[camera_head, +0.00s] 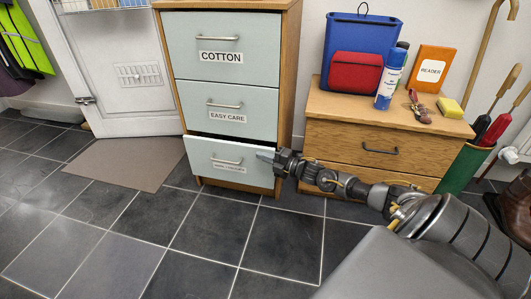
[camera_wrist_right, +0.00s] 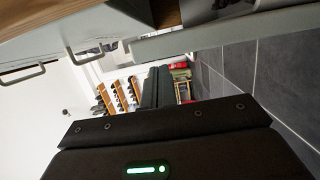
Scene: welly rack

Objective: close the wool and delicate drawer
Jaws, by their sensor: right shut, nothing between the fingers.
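The bottom drawer (camera_head: 205,152) of the pale green cabinet stands partly open, with a dark gap above its front. Its small label (camera_head: 229,167) is too small to read well; the drawers above read COTTON and EASY CARE. My right gripper (camera_head: 264,156) is shut and empty, at the upper right part of the bottom drawer's front. I cannot tell whether it touches the front. In the right wrist view its dark fingers (camera_wrist_right: 158,85) are together, close below a pale drawer edge (camera_wrist_right: 195,37). My left gripper is not in view.
The COTTON drawer (camera_head: 222,60) and EASY CARE drawer (camera_head: 225,112) are shut. A wooden chest (camera_head: 340,130) stands close on the right, behind my right arm, with several items on top. A brown mat (camera_head: 125,162) lies left of the cabinet. The tiled floor in front is clear.

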